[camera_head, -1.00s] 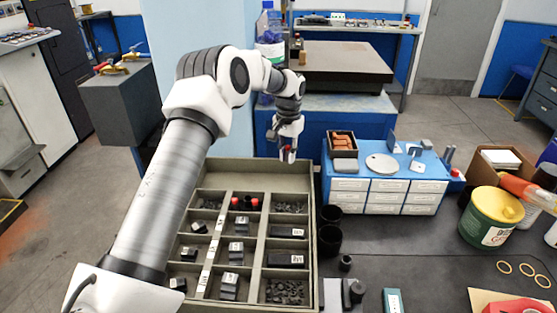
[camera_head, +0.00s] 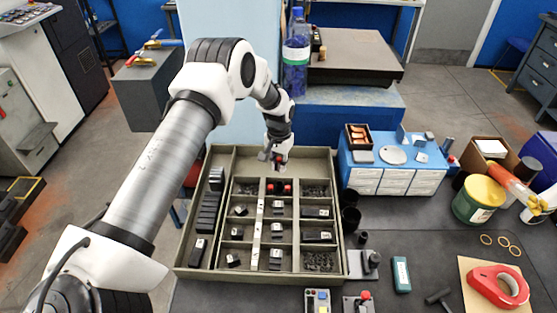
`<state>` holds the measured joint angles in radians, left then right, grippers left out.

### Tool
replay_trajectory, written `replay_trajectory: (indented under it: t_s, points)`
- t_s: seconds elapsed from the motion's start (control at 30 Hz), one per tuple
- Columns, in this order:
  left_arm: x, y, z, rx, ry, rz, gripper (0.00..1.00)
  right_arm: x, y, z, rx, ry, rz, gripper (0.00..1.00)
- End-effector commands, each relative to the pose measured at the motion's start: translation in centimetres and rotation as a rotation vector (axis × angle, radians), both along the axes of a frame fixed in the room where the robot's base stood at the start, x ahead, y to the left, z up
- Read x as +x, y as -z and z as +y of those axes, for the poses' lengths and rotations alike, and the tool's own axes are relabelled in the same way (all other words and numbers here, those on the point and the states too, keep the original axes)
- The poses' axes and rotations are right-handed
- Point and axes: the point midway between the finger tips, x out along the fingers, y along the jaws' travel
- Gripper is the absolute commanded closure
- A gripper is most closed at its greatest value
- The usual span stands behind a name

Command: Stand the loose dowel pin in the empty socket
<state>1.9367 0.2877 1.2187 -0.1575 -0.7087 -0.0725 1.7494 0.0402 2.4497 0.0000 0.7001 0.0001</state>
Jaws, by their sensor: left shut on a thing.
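My left gripper (camera_head: 275,159) is over the back part of the tray (camera_head: 190,258), fingers pointing down. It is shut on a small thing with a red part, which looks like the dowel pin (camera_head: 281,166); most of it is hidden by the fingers. Just in front of it, a tray compartment holds two red-topped pins (camera_head: 271,188) set in something dark. The gap between them is dark, and I cannot tell for certain whether it is the empty socket. My right gripper is out of view.
Other tray compartments hold black blocks (camera_head: 276,230) and dark loose pieces (camera_head: 319,262). Black cups (camera_head: 350,218) stand close to the tray's right wall. A blue drawer unit (camera_head: 365,170) stands at the right. A bottle (camera_head: 296,55) stands behind.

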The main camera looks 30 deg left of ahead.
Motion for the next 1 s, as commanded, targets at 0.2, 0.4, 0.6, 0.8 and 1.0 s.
replay_trajectory:
  t_s: [0.2,0.4,0.6,0.8,1.0]
  points:
    - [0.0,2.5,0.0,0.000,0.000,0.000,1.00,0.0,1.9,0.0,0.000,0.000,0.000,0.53]
    - [0.0,4.4,0.0,0.000,-0.001,0.000,1.00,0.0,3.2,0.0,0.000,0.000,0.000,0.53]
    - [0.0,6.3,0.0,0.000,-0.001,0.000,1.00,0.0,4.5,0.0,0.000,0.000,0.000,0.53]
    - [0.0,7.6,0.0,0.000,-0.001,0.000,1.00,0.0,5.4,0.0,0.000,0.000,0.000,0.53]
    - [-0.1,7.9,-0.1,-0.001,-0.001,0.005,1.00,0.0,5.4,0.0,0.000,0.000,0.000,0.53]
